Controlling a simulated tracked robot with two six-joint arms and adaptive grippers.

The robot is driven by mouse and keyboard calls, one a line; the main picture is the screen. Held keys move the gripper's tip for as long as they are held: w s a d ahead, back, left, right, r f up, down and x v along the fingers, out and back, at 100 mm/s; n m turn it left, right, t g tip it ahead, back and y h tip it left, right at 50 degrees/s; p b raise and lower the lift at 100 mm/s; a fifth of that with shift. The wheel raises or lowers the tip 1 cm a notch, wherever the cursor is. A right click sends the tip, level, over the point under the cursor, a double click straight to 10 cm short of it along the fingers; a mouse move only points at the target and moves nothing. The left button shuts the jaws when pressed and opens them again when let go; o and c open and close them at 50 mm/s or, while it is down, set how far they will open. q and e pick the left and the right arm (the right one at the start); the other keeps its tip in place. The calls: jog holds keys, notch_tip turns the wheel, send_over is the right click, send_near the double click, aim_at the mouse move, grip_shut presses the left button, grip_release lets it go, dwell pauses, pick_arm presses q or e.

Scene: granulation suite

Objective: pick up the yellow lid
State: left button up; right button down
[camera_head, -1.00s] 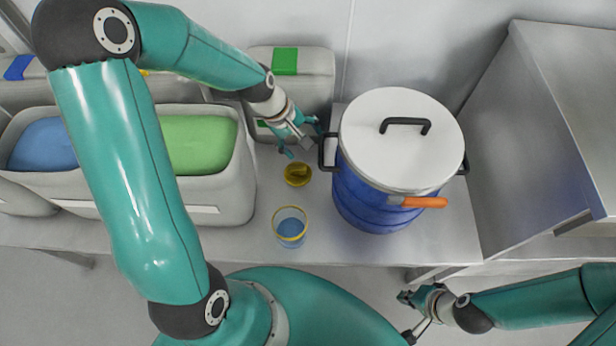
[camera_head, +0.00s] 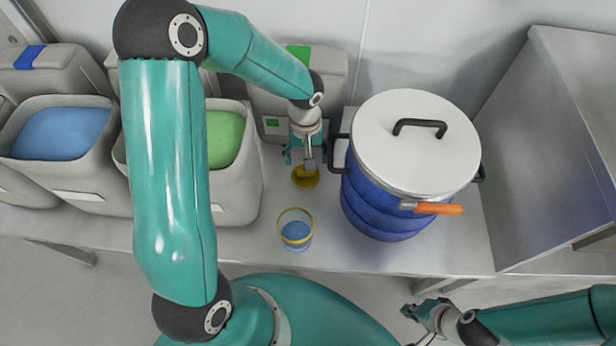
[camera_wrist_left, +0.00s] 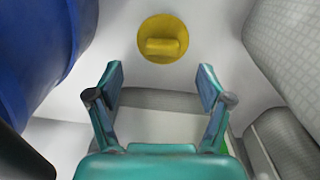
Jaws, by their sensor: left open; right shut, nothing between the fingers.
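The yellow lid (camera_head: 306,177) is a small round disc with a raised grip bar. It lies on the steel table between the grey bin and the blue drum. In the left wrist view the yellow lid (camera_wrist_left: 163,39) is ahead of the fingertips, with nothing between them. My left gripper (camera_head: 305,158) is open, pointing down just behind the lid and partly over it in the head view. Its two fingers (camera_wrist_left: 160,82) are spread wide in the wrist view. My right gripper (camera_head: 422,308) is shut and empty, low at the right, in front of the table edge.
A clear cup (camera_head: 296,232) with a yellow rim and blue contents stands in front of the lid. A blue drum (camera_head: 385,212) with a white cover and black handles stands close on the right. Grey bins (camera_head: 236,187) with green and blue contents stand left.

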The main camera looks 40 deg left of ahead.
aim_at(306, 174)
pick_arm(q)
jog(key=f, duration=0.2)
jog(key=f+b, duration=0.1)
jog(key=f, duration=0.2)
jog(key=f+b, duration=0.1)
jog(key=f, duration=0.1)
jog(key=shift+w+a+f, duration=0.1)
jog(key=shift+a+f, duration=0.1)
jog(key=shift+a, duration=0.05)
jog(key=c, duration=1.1)
